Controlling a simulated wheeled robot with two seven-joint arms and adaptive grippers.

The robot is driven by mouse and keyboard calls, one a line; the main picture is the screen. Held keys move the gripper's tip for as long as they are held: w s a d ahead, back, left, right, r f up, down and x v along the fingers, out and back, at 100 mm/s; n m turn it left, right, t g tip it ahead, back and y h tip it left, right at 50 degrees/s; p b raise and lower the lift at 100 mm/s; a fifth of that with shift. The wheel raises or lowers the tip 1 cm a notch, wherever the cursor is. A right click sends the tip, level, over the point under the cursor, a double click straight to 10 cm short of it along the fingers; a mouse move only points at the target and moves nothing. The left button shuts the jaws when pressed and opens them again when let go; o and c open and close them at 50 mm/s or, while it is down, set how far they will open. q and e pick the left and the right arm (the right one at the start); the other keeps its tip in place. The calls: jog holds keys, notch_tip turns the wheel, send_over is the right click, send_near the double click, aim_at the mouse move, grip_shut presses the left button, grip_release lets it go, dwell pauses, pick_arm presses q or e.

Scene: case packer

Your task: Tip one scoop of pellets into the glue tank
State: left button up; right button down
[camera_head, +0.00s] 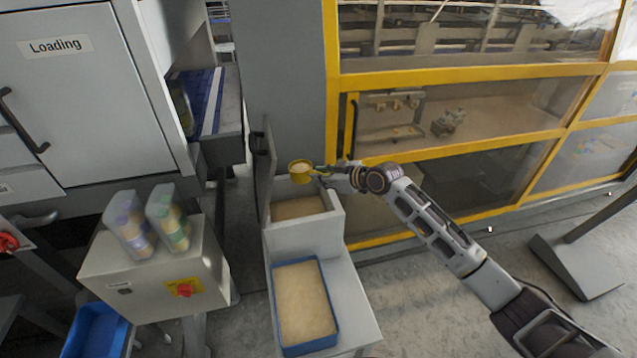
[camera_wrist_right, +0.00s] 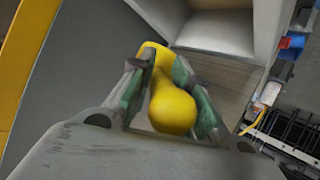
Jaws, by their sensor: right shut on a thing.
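My right gripper (camera_head: 327,174) is shut on the yellow scoop (camera_head: 300,173) by its handle. The scoop is above the open glue tank (camera_head: 338,219), near the tank's back edge. Its bowl looks about level and holds pale pellets. In the right wrist view the yellow scoop handle (camera_wrist_right: 173,108) sits between the two fingers of the gripper (camera_wrist_right: 165,85); the bowl is mostly hidden there. The tank's lid (camera_head: 264,178) stands open on the left, and pale material shows inside the tank. My left gripper is not in view.
A blue tray (camera_head: 335,325) of pale pellets stands on the ledge in front of the tank. A yellow-framed guard (camera_head: 470,72) runs behind and right. A control box (camera_head: 150,285) with two clear containers stands left.

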jog(key=shift+s+a+r, duration=0.1)
dwell(0.5)
jog(key=f+n+t+b, duration=0.1)
jog(key=n+t+b, duration=0.1)
jog(key=n+b, duration=0.2)
jog(key=s+f+n+t+b, duration=0.1)
jog(key=f+n+t+b, duration=0.1)
jog(key=n, duration=0.5)
jog(key=a+f+n+t+b, duration=0.1)
jog(key=f+n+t+b, duration=0.1)
jog(key=n+b, duration=0.3)
jog(key=shift+s+n+t+b, duration=0.2)
jog(key=shift+n+t+b, duration=0.1)
jog(key=shift+t+b, duration=0.4)
dwell(1.8)
dwell(0.9)
